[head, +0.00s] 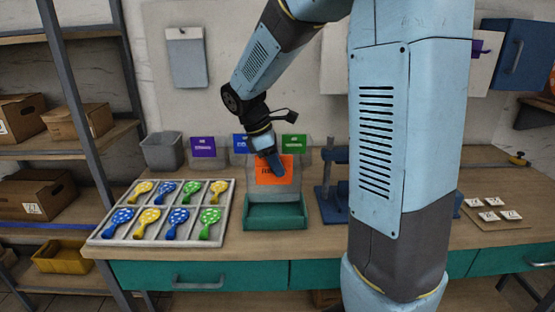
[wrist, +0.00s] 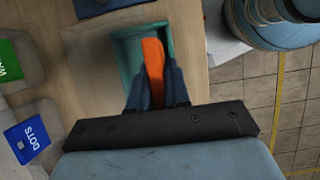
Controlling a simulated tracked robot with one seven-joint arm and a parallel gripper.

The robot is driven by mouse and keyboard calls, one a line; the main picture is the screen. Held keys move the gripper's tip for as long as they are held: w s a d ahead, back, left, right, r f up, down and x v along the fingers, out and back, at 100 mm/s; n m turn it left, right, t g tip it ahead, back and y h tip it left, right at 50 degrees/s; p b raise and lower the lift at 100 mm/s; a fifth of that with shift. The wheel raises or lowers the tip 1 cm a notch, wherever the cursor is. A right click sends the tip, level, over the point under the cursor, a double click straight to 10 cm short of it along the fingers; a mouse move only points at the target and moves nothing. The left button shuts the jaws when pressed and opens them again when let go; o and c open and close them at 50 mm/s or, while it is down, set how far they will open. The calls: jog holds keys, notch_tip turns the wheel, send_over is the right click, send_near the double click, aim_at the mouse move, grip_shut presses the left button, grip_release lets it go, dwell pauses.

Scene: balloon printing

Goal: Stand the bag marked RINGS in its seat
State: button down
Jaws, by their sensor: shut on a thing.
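My gripper (head: 275,167) is shut on the top of a clear bag with an orange label (head: 265,173). My fingers cover part of the label, so its lettering is not fully readable. The bag hangs about upright, over or at the back of a teal open tray-like seat (head: 275,224) on the bench. I cannot tell whether its lower edge is inside the seat. In the wrist view the orange label (wrist: 153,60) shows edge-on between my fingers (wrist: 156,88), with the teal seat (wrist: 124,50) beyond it.
Bags with purple (head: 203,147), blue (head: 241,144) and green (head: 294,143) labels stand behind. The blue one (wrist: 27,138) reads DOTS. A compartment tray (head: 95,238) of patterned balloons lies left. A blue stand (head: 331,190) is close on the right.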

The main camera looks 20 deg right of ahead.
aim_at(275, 184)
jog(key=shift+s+f, duration=0.1)
jog(key=shift+f, duration=3.85)
jog(key=c, duration=1)
grip_release()
jog(key=s+r, duration=0.1)
jog(key=r, duration=0.1)
jog(key=s+r, duration=0.1)
jog(key=r, duration=0.1)
jog(key=a+r, duration=0.1)
jog(key=r, duration=0.2)
jog(key=shift+s, duration=0.4)
